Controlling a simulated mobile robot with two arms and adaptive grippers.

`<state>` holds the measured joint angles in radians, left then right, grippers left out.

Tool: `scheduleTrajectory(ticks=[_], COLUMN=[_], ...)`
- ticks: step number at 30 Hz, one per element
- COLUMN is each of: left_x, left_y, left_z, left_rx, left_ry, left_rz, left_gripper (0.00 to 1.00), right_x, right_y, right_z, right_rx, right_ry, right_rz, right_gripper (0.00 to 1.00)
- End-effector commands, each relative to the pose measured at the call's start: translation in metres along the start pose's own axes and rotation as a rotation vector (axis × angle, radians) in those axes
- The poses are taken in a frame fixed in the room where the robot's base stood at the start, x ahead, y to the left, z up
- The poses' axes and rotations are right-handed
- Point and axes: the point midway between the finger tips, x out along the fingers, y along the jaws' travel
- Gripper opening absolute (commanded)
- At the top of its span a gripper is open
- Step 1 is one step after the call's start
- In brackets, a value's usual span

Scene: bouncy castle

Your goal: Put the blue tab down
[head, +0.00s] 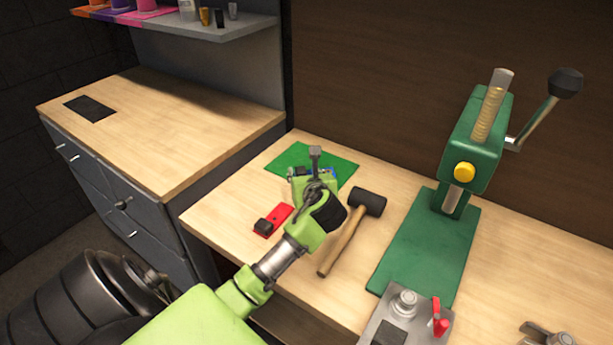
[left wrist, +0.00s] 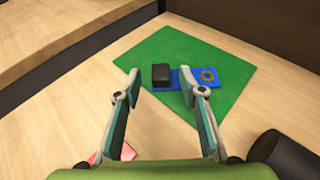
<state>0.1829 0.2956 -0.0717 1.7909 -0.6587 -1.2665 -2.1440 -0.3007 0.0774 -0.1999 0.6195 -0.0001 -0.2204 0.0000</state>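The blue tab (left wrist: 186,78) lies on the green mat (left wrist: 212,60), with a black block at its left end and a brass-coloured ring at its right. In the head view only a sliver of the blue tab (head: 326,173) shows past my gripper. My left gripper (left wrist: 160,80) is open, its two fingers apart, with the tab just beyond the fingertips. In the head view my left gripper (head: 314,178) is over the near edge of the green mat (head: 338,163). My right gripper is not clearly seen.
A red tab (head: 273,220) with a black block lies in front of the mat. A black-headed mallet (head: 343,241) lies to the right. A green lever press (head: 425,240) stands farther right, with a grey metal fixture (head: 404,318) before it. A drawer cabinet (head: 125,205) stands left.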

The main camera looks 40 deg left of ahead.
Motion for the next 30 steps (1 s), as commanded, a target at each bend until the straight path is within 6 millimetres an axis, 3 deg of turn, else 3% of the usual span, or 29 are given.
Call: scheduleTrajectory(ticks=[3, 9, 30], left_x=[-0.024, -0.044, -0.050], left_y=[0.000, 0.000, 0.000], left_z=[0.000, 0.000, 0.005], left_rx=[-0.002, -0.001, -0.001], left_ry=[0.000, 0.000, 0.000], left_rz=[-0.003, -0.001, 0.000], left_gripper=[0.37, 0.37, 0.37], right_x=[-0.002, -0.003, -0.008], right_y=[0.000, 0.000, 0.003], right_z=[0.000, 0.000, -0.001], right_rx=[0.000, -0.001, -0.002], right_ry=[0.000, 0.001, 0.001], right_rz=[0.000, 0.000, 0.004], right_gripper=[0.38, 0.38, 0.38])
